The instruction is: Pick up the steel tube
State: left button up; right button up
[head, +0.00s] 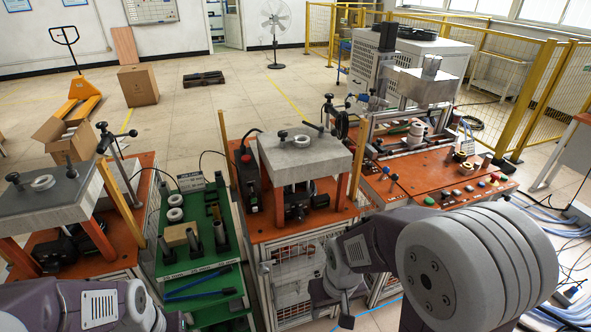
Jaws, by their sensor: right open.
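Several dark grey upright steel tubes stand on the green cart top (202,262) left of centre; one steel tube (221,236) is at its right side, and another tube (193,240) stands beside it. I cannot tell which one is meant. My right gripper (333,304) hangs low in front of the middle orange bench, right of the green cart and apart from the tubes. It is open, with nothing visible in it. My left arm enters at the bottom left; its gripper is out of the picture.
White rings (175,214) and a tan block (181,234) share the green cart with blue rods. The middle orange bench (262,225) carries a grey-topped press (305,150). A similar press (47,195) is at left. A control bench (432,180) stands at right.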

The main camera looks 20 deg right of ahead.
aim_at(217, 225)
jog(key=i+j+z, duration=0.1)
jog(key=i+z, duration=0.15)
jog(key=z, duration=0.2)
jog(key=i+j+z, duration=0.2)
jog(key=z, duration=0.25)
